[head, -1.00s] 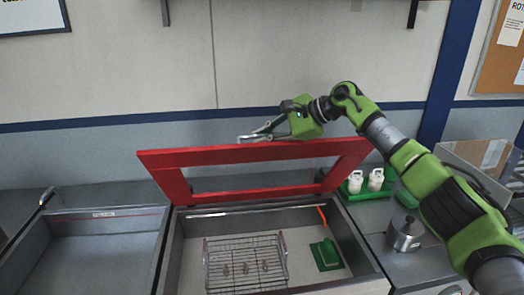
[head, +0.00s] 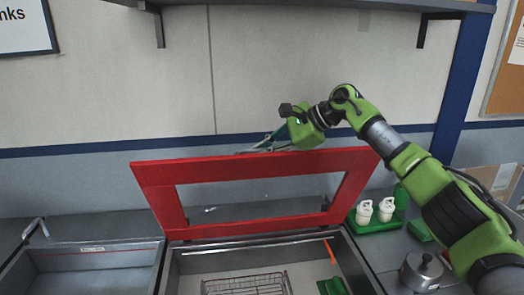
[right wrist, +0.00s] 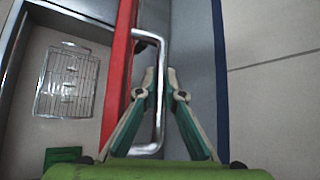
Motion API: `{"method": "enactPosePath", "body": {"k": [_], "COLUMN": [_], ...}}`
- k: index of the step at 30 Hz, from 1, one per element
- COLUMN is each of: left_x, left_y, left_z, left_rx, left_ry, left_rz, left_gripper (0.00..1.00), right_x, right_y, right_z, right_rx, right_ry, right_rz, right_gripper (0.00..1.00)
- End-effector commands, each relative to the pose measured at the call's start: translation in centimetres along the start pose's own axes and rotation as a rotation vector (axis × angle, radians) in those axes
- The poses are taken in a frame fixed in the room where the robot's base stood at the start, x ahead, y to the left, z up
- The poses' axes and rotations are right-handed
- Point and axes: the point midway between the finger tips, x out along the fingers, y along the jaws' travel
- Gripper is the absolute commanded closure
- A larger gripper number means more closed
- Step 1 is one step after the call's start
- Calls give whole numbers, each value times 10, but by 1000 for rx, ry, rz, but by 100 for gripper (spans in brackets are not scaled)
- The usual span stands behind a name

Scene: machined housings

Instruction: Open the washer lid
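The washer lid (head: 255,161) is a red rectangular frame with an open middle. In the head view it stands raised at the back of a grey basin (head: 205,260), well clear of its opening. A silver bar handle (right wrist: 160,95) on the lid's edge shows in the right wrist view. My right gripper (head: 245,151) is at the lid's top edge. In the right wrist view its fingertips (right wrist: 161,78) sit on both sides of the handle bar and appear closed on it. The far sides of the fingertips are hidden. My left gripper is in neither view.
A wire basket (head: 245,284) and a green part (head: 331,287) lie in the basin. To the right are white bottles on a green tray (head: 376,226) and a metal pot (head: 422,270). A second basin (head: 90,262) is at left. A shelf (head: 300,5) overhangs the wall.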

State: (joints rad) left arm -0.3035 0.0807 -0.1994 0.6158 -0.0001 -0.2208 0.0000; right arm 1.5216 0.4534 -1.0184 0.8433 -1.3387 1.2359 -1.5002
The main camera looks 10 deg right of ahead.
Motion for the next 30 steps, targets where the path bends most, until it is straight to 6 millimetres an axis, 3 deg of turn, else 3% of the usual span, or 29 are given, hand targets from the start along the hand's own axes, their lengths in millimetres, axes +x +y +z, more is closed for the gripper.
{"method": "enactPosePath", "body": {"k": [1,3,14,30], "left_x": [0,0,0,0], "left_y": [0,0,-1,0], "left_z": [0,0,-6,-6], "left_rx": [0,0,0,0], "left_ry": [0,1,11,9], "left_rz": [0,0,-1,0], "left_gripper": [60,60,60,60], "right_x": [-2,-2,-6,-102], "right_y": [-6,-6,-5,-5], "right_z": [-1,-1,-1,-2], "right_rx": [3,3,1,2], "right_ry": [-1,-1,0,1], "right_rz": [-24,-23,-18,-18], "right_gripper": [84,74,74,74]}}
